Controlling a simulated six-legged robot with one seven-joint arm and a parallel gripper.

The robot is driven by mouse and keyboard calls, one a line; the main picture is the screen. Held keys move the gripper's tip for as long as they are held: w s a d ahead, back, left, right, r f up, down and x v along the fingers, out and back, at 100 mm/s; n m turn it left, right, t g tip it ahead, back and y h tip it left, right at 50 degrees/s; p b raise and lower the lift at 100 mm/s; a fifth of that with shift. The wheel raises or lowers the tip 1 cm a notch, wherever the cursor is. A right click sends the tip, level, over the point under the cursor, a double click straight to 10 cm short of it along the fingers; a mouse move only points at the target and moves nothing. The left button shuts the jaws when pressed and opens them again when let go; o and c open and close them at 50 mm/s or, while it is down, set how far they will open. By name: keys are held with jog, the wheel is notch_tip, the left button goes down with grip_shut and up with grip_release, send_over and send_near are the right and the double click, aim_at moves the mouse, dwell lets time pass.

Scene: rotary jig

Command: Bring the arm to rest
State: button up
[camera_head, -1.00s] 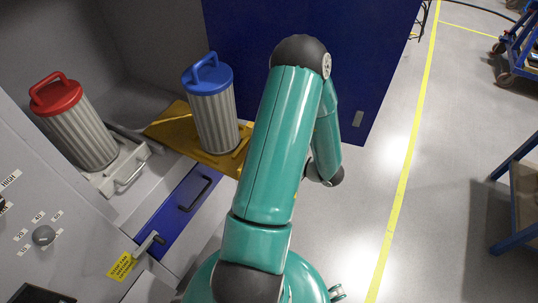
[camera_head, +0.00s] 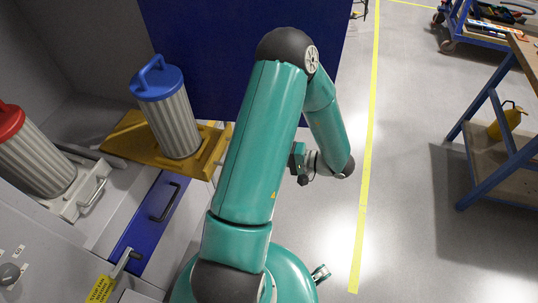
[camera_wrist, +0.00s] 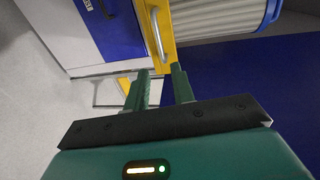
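My arm (camera_head: 262,140) rises in front of the machine in the head view, bent at the elbow, with the forearm hanging down on the right. The wrist end is partly hidden behind the upper arm. In the wrist view my gripper (camera_wrist: 160,86) has its two green fingers apart, with nothing seen between them. The yellow tray (camera_wrist: 163,50) and its metal handle lie beyond the fingertips, apart from them as far as I can tell.
A blue-lidded ribbed canister (camera_head: 172,118) stands on the yellow tray (camera_head: 125,140). A red-lidded canister (camera_head: 35,160) sits on a white tray (camera_head: 80,208) at left. A blue panel (camera_head: 225,60) stands behind my arm. Open floor (camera_head: 405,215) and a workbench (camera_head: 500,135) are at right.

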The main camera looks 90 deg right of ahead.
jog(key=shift+w, duration=0.1)
dwell(0.3)
jog(key=w+a+r+n+g+y, duration=0.1)
jog(key=w+a+r+n+y, duration=0.15)
jog(key=w, duration=0.45)
jog(key=w+a+r+n+g+y, duration=0.2)
jog(key=w+r+y, duration=0.2)
jog(key=w, duration=0.3)
jog(key=w+a+r+n+g+y, duration=0.1)
jog(key=w+a+r+n+y, duration=0.1)
jog(key=w+r+n+y, duration=0.3)
jog(key=w+a+r+n+g, duration=0.35)
jog(key=w+a+g, duration=0.35)
jog(key=w+a, duration=0.4)
jog(key=w+a+r+n+h, duration=0.1)
jog(key=a+r+n+h, duration=0.2)
jog(key=a+r, duration=0.3)
jog(key=w+a+r+n+t+h, duration=0.1)
jog(key=a+r+n+h, duration=0.3)
jog(key=a, duration=1.2)
notch_tip(320, 180, up, 3)
jog(key=shift+f+n+h, duration=0.2)
jog(key=shift+n+h, duration=0.1)
jog(key=shift+h, duration=0.15)
